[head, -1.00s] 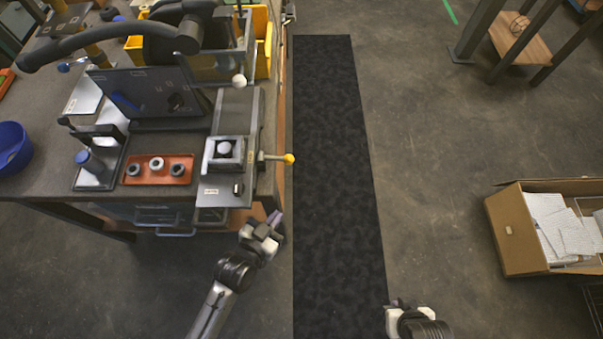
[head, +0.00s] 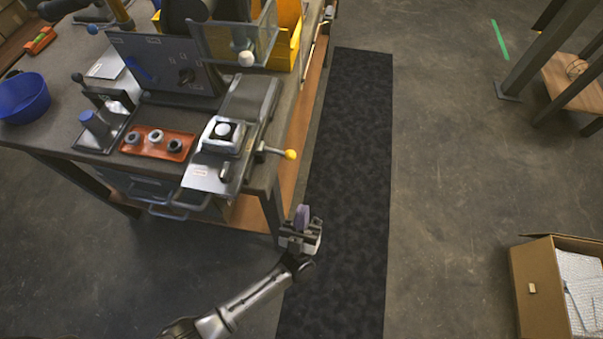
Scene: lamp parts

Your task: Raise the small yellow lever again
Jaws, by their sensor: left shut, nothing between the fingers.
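The small lever with a yellow ball knob (head: 290,154) sticks out to the right from the side of the fixture at the bench's right edge. It lies roughly level in the picture. My left gripper (head: 302,217) is shut and empty. It is below the knob in the picture, apart from it, out beyond the bench edge and over the dark floor mat. The fixture (head: 222,137) beside the lever holds a white round part. My right gripper is not in view.
A red-brown tray (head: 127,147) with dark rings sits left of the fixture on the bench (head: 60,130). A blue bowl (head: 24,100) is at far left. A dark mat (head: 350,160) lies on open floor; a cardboard box (head: 535,290) stands at right.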

